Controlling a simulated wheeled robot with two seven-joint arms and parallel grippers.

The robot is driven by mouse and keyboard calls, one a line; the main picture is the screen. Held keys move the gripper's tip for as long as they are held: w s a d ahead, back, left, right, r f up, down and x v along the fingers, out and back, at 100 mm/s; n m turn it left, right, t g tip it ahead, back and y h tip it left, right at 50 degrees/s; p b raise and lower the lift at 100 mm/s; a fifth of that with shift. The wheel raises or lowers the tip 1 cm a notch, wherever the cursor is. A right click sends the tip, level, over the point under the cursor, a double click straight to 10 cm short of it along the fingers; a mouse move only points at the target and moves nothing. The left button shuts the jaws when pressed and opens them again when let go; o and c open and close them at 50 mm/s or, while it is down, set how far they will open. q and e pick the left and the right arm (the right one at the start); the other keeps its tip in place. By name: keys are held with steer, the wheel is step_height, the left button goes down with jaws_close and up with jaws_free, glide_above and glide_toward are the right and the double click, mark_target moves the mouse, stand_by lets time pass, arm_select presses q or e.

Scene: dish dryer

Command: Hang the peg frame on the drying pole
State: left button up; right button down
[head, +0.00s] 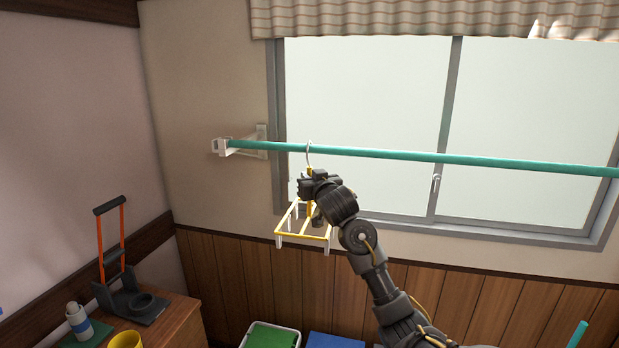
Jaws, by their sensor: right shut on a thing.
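The peg frame (285,237) is a yellow rectangular frame with white pegs along its edges and a hook on top. My right gripper (312,184) is shut on its yellow stem, just below the hook. The hook (309,155) overlaps the teal drying pole (400,155) near the pole's left end. I cannot tell whether the hook is over the pole or only in front of it. The frame's body hangs below the pole, partly hidden by my right gripper and forearm. My left gripper is not in view.
A white bracket (245,146) holds the pole's left end beside the window (360,100). A wooden cabinet (180,318) at lower left bears a bottle (78,322), a yellow cup (125,340) and a black stand with orange posts (112,245). A green-filled bin (270,336) stands below.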

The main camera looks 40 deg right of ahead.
steer(key=c, duration=1.3)
jaws_free()
steer(key=shift+c, duration=0.2)
steer(key=shift+s, duration=0.15)
steer(key=v, duration=1)
steer(key=shift+s, duration=0.3)
steer(key=shift+w+a+f, duration=0.1)
